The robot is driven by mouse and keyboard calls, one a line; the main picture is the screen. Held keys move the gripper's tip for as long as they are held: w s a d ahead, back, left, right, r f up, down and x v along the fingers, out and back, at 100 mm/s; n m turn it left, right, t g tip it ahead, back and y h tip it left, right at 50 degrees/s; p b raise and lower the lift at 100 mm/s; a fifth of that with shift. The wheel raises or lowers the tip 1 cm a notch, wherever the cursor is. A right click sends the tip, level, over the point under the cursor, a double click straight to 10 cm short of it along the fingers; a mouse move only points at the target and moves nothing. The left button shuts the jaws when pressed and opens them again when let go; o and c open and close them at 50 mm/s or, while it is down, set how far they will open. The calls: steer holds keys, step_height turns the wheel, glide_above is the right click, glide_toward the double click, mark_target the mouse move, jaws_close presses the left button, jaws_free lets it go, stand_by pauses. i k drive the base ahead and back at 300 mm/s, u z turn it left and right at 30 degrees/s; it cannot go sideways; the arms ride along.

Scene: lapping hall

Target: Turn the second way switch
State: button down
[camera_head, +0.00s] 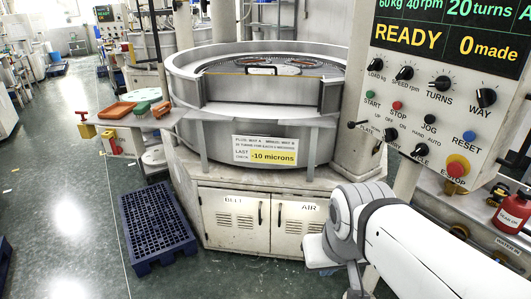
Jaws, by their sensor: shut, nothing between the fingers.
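A grey control panel (440,120) stands at the right. Its black knob labelled WAY (485,97) is at the right end of the upper knob row, beside the TURNS knob (440,83). I can read only one WAY label; a farther panel (104,14) at the upper left is too small to read. My white arm reaches in from the lower right, below the panel and apart from the knobs. I cannot make out my gripper's fingers.
Near the knobs are a yellow-and-red E-STOP button (457,168) and a blue RESET button (469,135). The round lapping machine (210,85) fills the middle, above cabinet doors (295,225). A blue pallet (155,225) lies left; the floor beyond is mostly clear.

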mark_target(486, 97)
steer(key=z, duration=1.45)
steer(key=k, duration=0.45)
steer(key=z, duration=0.05)
steer(key=i, duration=0.5)
steer(key=z, duration=0.05)
